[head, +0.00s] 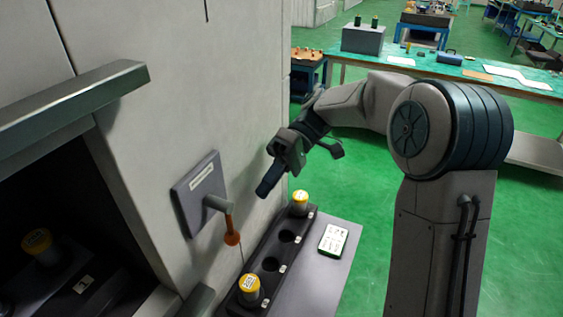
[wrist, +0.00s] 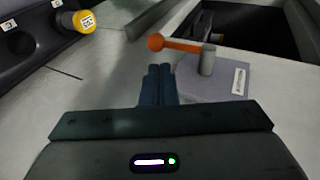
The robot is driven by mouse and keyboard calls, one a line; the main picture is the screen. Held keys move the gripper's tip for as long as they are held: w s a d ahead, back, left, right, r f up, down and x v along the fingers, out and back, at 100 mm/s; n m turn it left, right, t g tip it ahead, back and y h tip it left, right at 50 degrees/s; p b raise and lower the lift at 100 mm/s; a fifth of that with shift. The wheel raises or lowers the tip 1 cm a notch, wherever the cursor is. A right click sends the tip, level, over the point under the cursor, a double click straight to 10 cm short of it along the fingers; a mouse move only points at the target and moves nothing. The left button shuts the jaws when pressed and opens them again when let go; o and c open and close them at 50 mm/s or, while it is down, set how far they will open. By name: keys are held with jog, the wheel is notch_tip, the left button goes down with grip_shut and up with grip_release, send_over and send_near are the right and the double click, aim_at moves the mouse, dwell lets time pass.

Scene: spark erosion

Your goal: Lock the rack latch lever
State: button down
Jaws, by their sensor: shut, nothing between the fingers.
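The latch lever (head: 230,226) is an orange bar with a round end knob on a grey pivot, mounted on a grey plate (head: 187,207) on the machine's front wall. In the head view it hangs downward from the pivot. In the wrist view the lever (wrist: 182,46) and the plate (wrist: 190,85) show ahead of my fingers. My gripper (head: 264,190) is shut and empty, to the right of the lever and above the rack. In the wrist view the closed fingers (wrist: 159,72) point toward the lever, apart from it as far as I can tell.
A dark rack (head: 258,262) with yellow-capped holders (head: 300,197) and empty holes stands below, beside a white card (head: 333,239). A dark machine opening (head: 75,200) lies at left, under a grey ledge (head: 70,103). A green-topped workbench (head: 450,72) stands behind my arm.

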jog(key=v, duration=0.6)
dwell(0.5)
